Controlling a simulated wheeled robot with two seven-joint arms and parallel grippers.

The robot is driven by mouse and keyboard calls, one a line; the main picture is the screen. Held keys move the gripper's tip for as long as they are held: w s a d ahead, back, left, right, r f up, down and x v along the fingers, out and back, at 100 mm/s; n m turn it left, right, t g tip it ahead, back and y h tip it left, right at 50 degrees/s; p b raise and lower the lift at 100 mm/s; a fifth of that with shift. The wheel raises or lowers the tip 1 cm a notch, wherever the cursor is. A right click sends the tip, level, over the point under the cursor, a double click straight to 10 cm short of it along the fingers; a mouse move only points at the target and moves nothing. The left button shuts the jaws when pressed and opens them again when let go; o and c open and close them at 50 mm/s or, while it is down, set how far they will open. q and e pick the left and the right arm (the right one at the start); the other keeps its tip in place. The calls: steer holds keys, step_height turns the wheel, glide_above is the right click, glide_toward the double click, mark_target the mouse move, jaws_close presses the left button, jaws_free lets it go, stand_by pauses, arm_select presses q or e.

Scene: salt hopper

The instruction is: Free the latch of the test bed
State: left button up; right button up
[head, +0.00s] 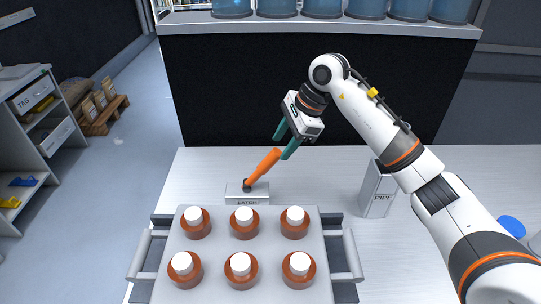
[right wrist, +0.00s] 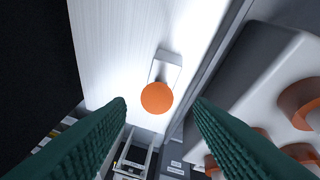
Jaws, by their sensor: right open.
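The latch is a light grey block (head: 247,199) marked "LATCH" with an orange lever (head: 264,166) that tilts up and to the right. It sits on the white table just behind the test bed (head: 178,213), a light tray holding several brown bottles with white caps. My right gripper (head: 284,141) is at the upper end of the lever, its green fingers apart. In the right wrist view the round orange lever end (right wrist: 157,98) shows between and beyond the two open fingers (right wrist: 160,105); whether they touch it I cannot tell. My left gripper is not in view.
A box marked "PIPE" (head: 379,190) stands right of the latch, under my right arm. A black panel (head: 240,95) rises behind the table, below a shelf with several blue containers (head: 322,8). The table left of the latch is clear.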

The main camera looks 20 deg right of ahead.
mark_target(271, 161)
steer(key=p+x, duration=0.1)
steer(key=x, duration=0.6)
steer(key=shift+w+f+p, duration=0.1)
steer(key=shift+f+p, duration=0.15)
steer(key=shift+p, duration=0.1)
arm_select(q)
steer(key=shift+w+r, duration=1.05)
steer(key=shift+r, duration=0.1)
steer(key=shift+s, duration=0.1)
arm_select(e)
steer(key=shift+c, duration=0.8)
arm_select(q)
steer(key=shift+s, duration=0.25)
arm_select(e)
jaws_close()
